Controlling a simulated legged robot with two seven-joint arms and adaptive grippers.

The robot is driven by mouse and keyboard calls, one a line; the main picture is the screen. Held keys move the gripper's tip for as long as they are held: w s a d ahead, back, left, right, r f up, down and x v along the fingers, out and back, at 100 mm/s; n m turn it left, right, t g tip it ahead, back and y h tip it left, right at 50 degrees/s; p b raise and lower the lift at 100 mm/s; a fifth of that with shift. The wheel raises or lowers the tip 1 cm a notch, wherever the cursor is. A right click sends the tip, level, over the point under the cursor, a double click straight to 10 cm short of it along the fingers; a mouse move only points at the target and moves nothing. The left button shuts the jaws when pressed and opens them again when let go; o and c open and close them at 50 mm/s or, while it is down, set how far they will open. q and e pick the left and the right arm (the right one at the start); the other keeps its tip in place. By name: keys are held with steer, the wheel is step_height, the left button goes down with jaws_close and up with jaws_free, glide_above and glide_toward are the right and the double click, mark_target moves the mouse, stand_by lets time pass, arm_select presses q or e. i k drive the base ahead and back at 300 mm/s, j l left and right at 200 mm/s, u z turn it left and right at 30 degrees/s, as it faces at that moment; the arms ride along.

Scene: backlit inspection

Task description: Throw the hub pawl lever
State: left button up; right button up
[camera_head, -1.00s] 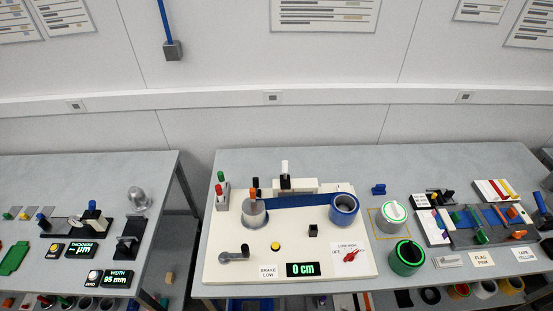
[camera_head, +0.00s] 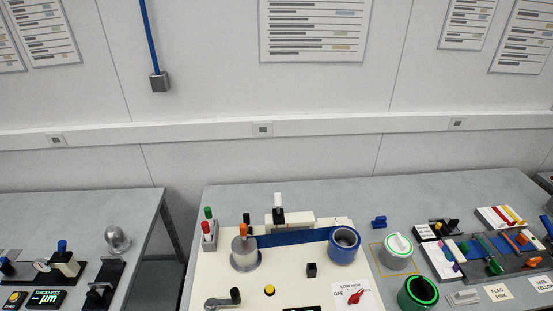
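A cream winding machine (camera_head: 285,285) stands on the middle bench. On its left is a metal hub (camera_head: 245,257) with a small orange-tipped lever (camera_head: 243,230) standing up at its top; this may be the hub pawl lever, but no label confirms it. A black-handled part stands just behind it. A blue band (camera_head: 292,239) runs from the hub toward a blue roll (camera_head: 344,246) on the right. A white-topped lever (camera_head: 278,202) stands at the back of the machine. Neither of my grippers is in view.
A grey crank (camera_head: 222,302), a yellow button (camera_head: 269,290) and a red selector knob (camera_head: 354,296) sit on the machine's front. Green-rimmed rolls (camera_head: 418,292) and a tool board stand to the right. A gap separates the left bench (camera_head: 75,210).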

mark_target(247, 215)
steer(key=j+z, duration=0.25)
steer(key=j, duration=0.25)
steer(key=k+j+z, duration=0.25)
steer(key=j, duration=0.2)
steer(key=j+z, duration=0.25)
steer(key=j, duration=0.25)
